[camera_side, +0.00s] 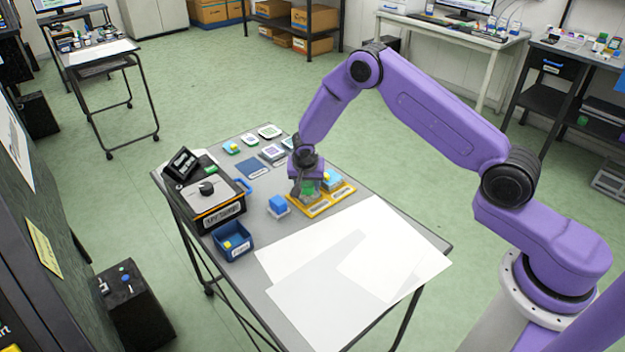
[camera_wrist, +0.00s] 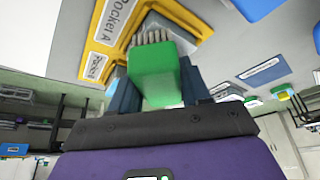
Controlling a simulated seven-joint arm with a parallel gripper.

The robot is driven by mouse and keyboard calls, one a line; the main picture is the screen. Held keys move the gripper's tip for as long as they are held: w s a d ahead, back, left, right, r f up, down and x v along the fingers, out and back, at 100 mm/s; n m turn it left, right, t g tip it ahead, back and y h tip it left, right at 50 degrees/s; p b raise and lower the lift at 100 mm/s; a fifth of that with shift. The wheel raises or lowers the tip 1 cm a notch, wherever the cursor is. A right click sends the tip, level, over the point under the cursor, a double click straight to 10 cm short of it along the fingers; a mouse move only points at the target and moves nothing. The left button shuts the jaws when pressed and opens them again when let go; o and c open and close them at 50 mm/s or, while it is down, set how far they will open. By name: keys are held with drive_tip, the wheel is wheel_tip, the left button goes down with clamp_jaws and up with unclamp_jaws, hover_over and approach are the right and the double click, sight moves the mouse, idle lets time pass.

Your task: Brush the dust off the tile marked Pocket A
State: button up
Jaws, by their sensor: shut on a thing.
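My gripper (camera_side: 308,190) is shut on a green brush (camera_wrist: 157,78), holding it by its block-shaped handle. The brush's pale bristles (camera_wrist: 151,37) point away from my gripper. They are over the grey inside of a yellow-rimmed tray (camera_wrist: 188,13), beside a white label reading Pocket A (camera_wrist: 118,20). I cannot tell whether the bristles touch the surface, and I cannot make out dust. In the side view the yellow tray (camera_side: 346,188) is on the table under my gripper, which hides its left pocket.
A black box with a knob (camera_side: 212,200) and a blue bin (camera_side: 234,240) are further left. White sheets (camera_side: 360,262) cover the table's front; small tiles (camera_side: 270,131) lie behind.

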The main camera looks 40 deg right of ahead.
drive_tip(key=shift+a+f, duration=0.1)
drive_tip(key=shift+a, duration=1.75)
drive_tip(key=shift+w, duration=0.2)
drive_tip(key=shift+d+f, duration=0.1)
drive_tip(key=shift+d, duration=1.8)
drive_tip(key=shift+d, duration=1.6)
drive_tip(key=shift+a, duration=3.55)
drive_tip(key=shift+r, duration=0.25)
drive_tip(key=shift+r, duration=2.9)
drive_tip(key=shift+r, duration=0.1)
